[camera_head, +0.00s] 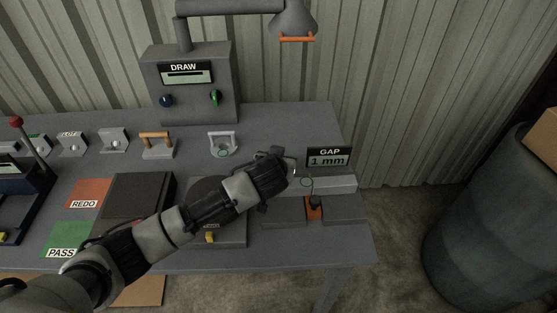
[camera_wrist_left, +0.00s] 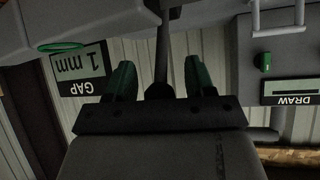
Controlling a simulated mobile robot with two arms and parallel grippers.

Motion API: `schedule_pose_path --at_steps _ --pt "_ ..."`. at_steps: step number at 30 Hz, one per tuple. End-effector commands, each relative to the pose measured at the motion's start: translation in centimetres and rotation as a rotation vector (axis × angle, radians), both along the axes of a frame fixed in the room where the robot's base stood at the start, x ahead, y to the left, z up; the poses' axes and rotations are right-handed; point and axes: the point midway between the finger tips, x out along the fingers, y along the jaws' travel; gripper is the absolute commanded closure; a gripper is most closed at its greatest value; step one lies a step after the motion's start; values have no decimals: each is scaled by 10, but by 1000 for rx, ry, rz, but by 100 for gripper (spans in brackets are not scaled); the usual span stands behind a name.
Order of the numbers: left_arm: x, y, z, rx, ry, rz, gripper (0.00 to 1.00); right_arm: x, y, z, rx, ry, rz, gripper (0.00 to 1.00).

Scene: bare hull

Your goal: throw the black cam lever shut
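In the left wrist view, which is upside down, a dark lever (camera_wrist_left: 162,45) with a black grip stands out from a grey block. It lies between the two green fingers of my left gripper (camera_wrist_left: 160,78), with a gap on each side. The gripper is open around it, not closed on it. In the head view my left gripper (camera_head: 288,166) is over the grey rail (camera_head: 335,184), and the gripper hides the lever. A small black piece (camera_head: 316,203) sits by an orange part right of the gripper; I cannot tell what it is. My right gripper is out of view.
A GAP display (camera_head: 329,158) reading 1 mm stands behind the rail, and a green ring (camera_head: 306,183) lies at the rail. The DRAW box (camera_head: 188,85) with a lamp is at the back. A dark barrel (camera_head: 490,230) stands right of the bench.

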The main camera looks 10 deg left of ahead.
Motion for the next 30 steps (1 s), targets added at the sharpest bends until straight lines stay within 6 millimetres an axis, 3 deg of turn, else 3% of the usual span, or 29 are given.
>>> schedule_pose_path --at_steps 8,21,30 --pt "-5 -1 3 -2 -1 -1 46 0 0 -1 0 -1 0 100" --pt "-68 2 47 -3 0 -2 46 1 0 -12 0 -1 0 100" --pt "-88 3 62 0 1 0 46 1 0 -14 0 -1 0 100"
